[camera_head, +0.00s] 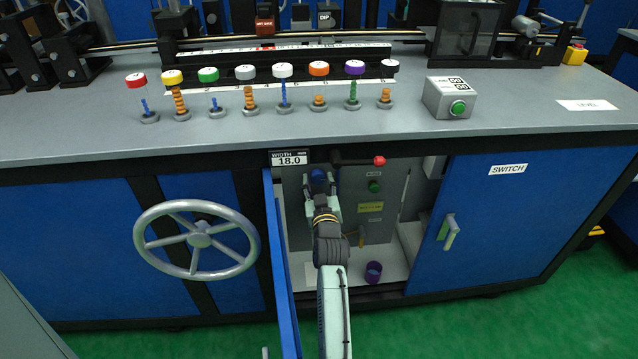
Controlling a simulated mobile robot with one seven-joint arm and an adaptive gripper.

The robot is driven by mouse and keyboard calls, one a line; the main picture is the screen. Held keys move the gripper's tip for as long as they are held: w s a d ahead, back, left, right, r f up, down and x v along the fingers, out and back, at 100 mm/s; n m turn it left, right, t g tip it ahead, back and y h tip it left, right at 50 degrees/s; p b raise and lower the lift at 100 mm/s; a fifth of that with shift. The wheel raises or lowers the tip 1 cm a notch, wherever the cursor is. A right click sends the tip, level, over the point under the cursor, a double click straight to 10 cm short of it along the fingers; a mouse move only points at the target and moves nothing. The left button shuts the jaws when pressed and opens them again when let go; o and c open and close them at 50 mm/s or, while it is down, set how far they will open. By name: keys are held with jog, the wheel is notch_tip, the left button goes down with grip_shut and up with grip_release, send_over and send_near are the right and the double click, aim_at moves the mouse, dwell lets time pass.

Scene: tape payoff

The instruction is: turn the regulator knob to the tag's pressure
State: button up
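My arm reaches into the open cabinet (292,225) under the bench. My gripper (318,178) is at the upper left of the cabinet's back panel. A dark blue rounded part (318,174) shows at its tip; it may be the regulator knob, but the gripper hides most of it. I cannot tell whether the fingers touch it or are closed on it. A yellow tag (370,207) is on the panel to the right of the gripper; its writing is too small to read. No pressure gauge can be made out.
A blue door (281,265) stands open just left of my arm. A red-ended lever (379,160), a green button (375,186) and a purple cup (373,271) are right of it. A handwheel (199,241) is farther left. The closed SWITCH door (515,215) is at right.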

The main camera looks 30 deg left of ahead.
jog(key=c, duration=0.8)
jog(key=shift+o, duration=0.2)
jog(key=shift+m, duration=0.3)
jog(key=m+p, duration=0.1)
jog(key=m, duration=0.1)
jog(key=shift+r+m, duration=0.1)
jog(key=shift+m, duration=0.2)
jog(key=shift+m+p, duration=0.9)
jog(key=shift+m, duration=0.9)
jog(key=o, duration=1.1)
jog(key=shift+o, duration=0.2)
